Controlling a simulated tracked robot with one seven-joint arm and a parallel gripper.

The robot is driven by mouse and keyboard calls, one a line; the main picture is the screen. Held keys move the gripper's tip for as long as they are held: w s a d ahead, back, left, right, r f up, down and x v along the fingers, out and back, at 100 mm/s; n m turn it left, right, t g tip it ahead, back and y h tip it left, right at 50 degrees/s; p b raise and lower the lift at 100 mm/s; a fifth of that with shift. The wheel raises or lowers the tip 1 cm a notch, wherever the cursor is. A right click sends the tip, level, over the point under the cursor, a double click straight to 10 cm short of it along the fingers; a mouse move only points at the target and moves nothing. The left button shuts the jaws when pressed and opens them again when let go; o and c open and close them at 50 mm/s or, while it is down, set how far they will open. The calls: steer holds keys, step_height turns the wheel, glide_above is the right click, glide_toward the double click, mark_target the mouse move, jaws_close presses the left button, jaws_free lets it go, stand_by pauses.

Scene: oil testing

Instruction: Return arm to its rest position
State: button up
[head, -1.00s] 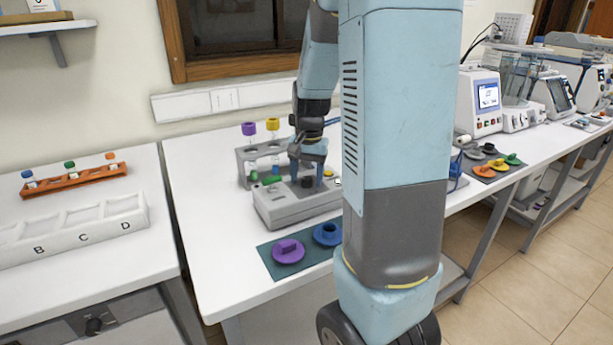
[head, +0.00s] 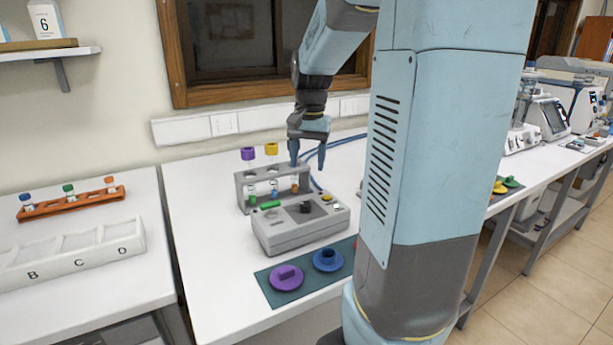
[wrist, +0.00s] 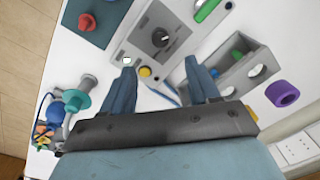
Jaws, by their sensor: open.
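My gripper (head: 308,160) hangs above the back of the white bench in the head view, fingers pointing down and apart, with nothing between them. It also shows in the wrist view (wrist: 165,90), where its two blue fingers are spread over the bench. The grey testing device (head: 290,236) with a dark round knob stands below and in front of it. The grey tube rack (head: 243,190) stands behind the device, close below the fingers. My blue arm fills much of the head view's right half and hides part of the bench.
Purple (head: 286,277) and blue (head: 327,259) round pieces lie on a dark mat before the device. Purple-capped and yellow-capped tubes stand in the rack. An orange rack (head: 68,204) and a white lettered tray (head: 70,256) stand on the left bench. A window frame is behind the arm.

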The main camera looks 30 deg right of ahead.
steer(key=shift+r, duration=0.8)
steer(key=s+a+r+n+t, duration=0.1)
steer(key=s+a+n, duration=0.3)
steer(key=s, duration=0.5)
steer(key=s+a+r+n+t, duration=0.1)
steer(key=s+a+n+t, duration=0.3)
steer(key=s+a, duration=0.4)
steer(key=shift+s+r, duration=0.35)
steer(key=shift+s, duration=0.25)
